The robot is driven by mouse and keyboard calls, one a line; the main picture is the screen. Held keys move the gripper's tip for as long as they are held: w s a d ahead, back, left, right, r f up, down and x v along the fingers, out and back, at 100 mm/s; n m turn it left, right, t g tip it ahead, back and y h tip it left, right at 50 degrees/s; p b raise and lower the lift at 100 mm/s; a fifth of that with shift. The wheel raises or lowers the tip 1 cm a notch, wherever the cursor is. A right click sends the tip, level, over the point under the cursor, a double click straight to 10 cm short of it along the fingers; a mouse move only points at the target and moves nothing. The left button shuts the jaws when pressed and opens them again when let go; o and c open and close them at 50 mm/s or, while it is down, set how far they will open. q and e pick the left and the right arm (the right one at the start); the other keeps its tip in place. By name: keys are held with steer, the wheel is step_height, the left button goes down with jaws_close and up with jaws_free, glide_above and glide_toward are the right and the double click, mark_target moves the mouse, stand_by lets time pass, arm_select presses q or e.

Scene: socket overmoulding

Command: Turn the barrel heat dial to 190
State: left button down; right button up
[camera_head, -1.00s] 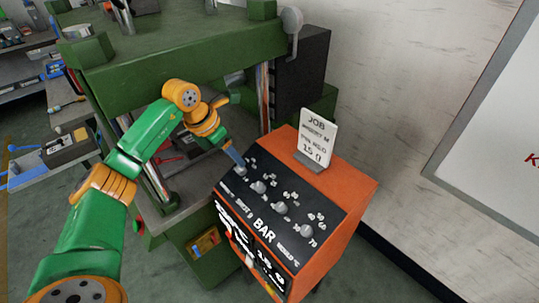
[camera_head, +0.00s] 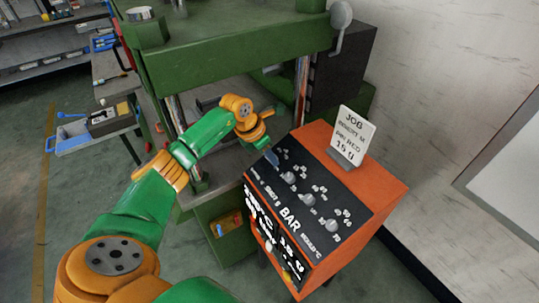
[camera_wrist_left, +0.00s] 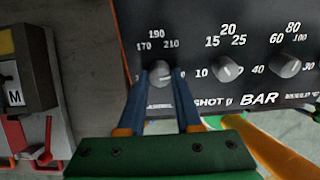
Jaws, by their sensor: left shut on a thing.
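The barrel heat dial (camera_wrist_left: 159,73) is the leftmost grey knob on the black panel in the left wrist view. Printed numbers 170, 190 and 210 arc above it, with 190 at the top. My left gripper (camera_wrist_left: 156,77) is shut on this dial, one blue finger on each side. Its exact pointer direction is hard to read. In the head view my left gripper (camera_head: 271,156) reaches down to the panel's far-left end and covers the dial. My right gripper is not in view.
The shot knob (camera_wrist_left: 228,69) and the bar knob (camera_wrist_left: 286,66) sit to the right on the panel. A job card (camera_head: 352,135) stands on the orange control box (camera_head: 378,185). The green press (camera_head: 225,60) stands behind my left arm.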

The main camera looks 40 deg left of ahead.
arm_select(q)
steer(key=n, duration=0.4)
steer(key=n+p, duration=0.1)
steer(key=n, duration=0.2)
steer(key=shift+r+n, duration=0.1)
steer(key=shift+n, duration=0.2)
steer(key=n+p, duration=0.2)
steer(key=n, duration=0.2)
steer(key=shift+r+h, duration=0.1)
steer(key=shift+h, duration=0.2)
steer(key=shift+n+p, duration=1.1)
steer(key=shift+n, duration=0.9)
steer(key=c, duration=0.6)
jaws_free()
steer(key=shift+f, duration=0.2)
